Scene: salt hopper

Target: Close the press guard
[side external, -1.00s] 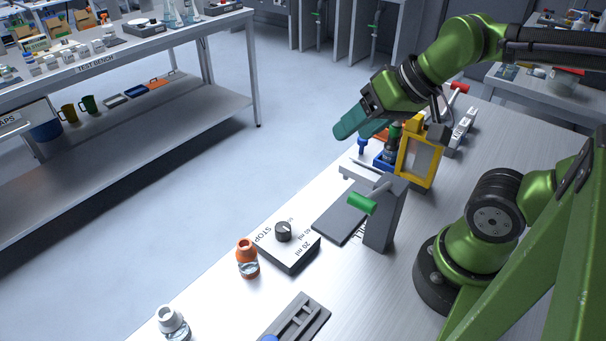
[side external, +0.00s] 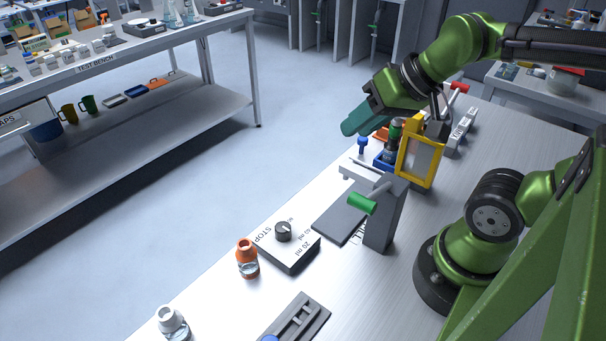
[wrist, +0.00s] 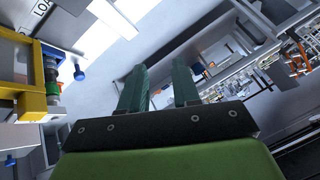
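The press guard is a yellow-framed clear panel (side external: 404,163) standing upright on the bench, at the near right side of a unit with a green-and-dark body (side external: 394,140) and blue base. The guard's hinge is not clear.
A grey stand with a green-handled lever (side external: 363,203) is in front of the guard. A blue-topped part (side external: 362,145) is below my fingers. Floor lies left.

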